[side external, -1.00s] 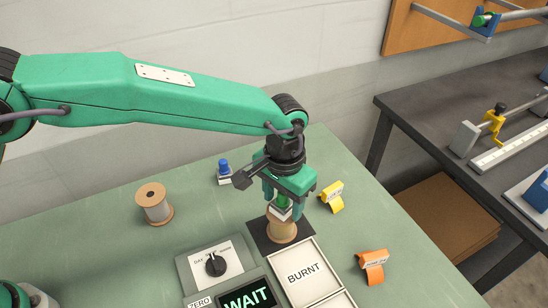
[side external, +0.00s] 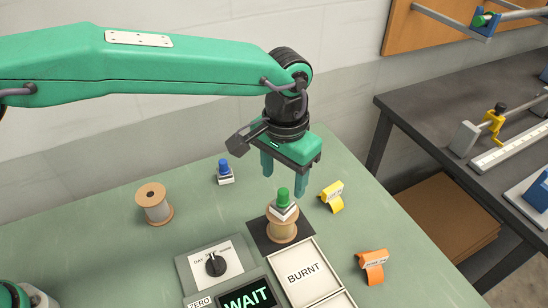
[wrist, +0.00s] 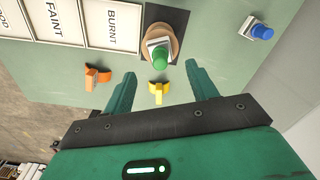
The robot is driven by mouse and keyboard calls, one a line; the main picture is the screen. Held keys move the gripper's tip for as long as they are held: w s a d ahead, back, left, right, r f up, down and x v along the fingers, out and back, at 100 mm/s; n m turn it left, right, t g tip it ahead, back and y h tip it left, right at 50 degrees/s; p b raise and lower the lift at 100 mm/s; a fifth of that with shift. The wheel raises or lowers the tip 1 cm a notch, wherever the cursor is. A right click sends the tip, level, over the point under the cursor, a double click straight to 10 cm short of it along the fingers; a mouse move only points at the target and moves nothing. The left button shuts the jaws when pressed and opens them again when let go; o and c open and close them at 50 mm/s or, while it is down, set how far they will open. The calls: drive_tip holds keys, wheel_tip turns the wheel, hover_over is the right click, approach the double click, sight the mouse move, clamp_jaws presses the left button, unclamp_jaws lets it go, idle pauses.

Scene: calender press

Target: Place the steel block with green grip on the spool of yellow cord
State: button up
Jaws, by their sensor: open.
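The steel block with green grip (side external: 283,199) stands upright on top of the spool of yellow cord (side external: 282,228), which is on a dark square pad. In the wrist view the block's green grip (wrist: 160,60) and the spool's round tan flange (wrist: 176,44) show just beyond the fingers. My gripper (side external: 284,180) is open and empty above the block, its fingers apart from it. Both fingers also show spread in the wrist view (wrist: 159,75).
Another spool (side external: 154,205) with pale cord stands to the left. A blue-grip block (side external: 225,173) stands behind. Yellow (side external: 332,196) and orange (side external: 373,266) tagged pieces lie to the right. A control panel (side external: 215,262) and a BURNT tray (side external: 305,275) are in front.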

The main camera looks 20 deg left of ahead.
sight(281, 190)
drive_tip(key=shift+r, duration=2.55)
drive_tip(key=s+a+r+n+t+h, duration=0.15)
drive_tip(key=a+r, duration=0.35)
drive_tip(key=a, duration=0.7)
drive_tip(key=s+a+r+n+t+y, duration=0.15)
drive_tip(key=a+r, duration=0.25)
drive_tip(key=a, duration=0.8)
drive_tip(key=s+a+f+t, duration=0.1)
drive_tip(key=s+a+f, duration=0.1)
drive_tip(key=s+a, duration=0.5)
drive_tip(key=s+a+f+n+t, duration=0.1)
drive_tip(key=s+a+f, duration=0.2)
drive_tip(key=s+a, duration=0.4)
drive_tip(key=shift+s+a+n+t, duration=0.25)
drive_tip(key=shift+a+n+t, duration=0.05)
drive_tip(key=shift+a, duration=0.3)
